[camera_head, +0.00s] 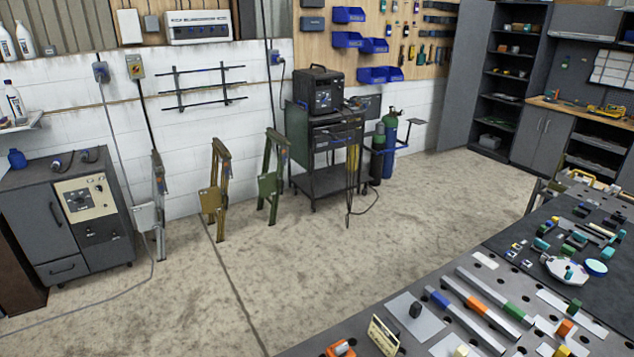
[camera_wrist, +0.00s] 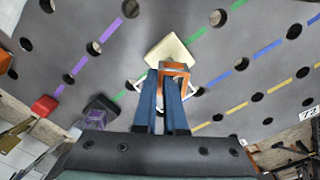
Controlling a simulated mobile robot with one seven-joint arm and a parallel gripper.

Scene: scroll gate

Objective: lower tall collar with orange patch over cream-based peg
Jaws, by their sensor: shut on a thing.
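In the wrist view, my gripper (camera_wrist: 168,86) has its two blue fingers closed on an orange-brown, square-framed collar (camera_wrist: 175,66). The collar is at the fingertips, in front of the near edge of a cream base plate (camera_wrist: 170,48). The peg on this base is not visible; the collar and fingers cover that part. I cannot tell whether the collar is around the peg or apart from it. I cannot make out a separate orange patch. My gripper does not show in the head view.
In the head view, a dark peg (camera_head: 415,310) on a pale plate and colour-banded bars (camera_head: 470,300) are on the table.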

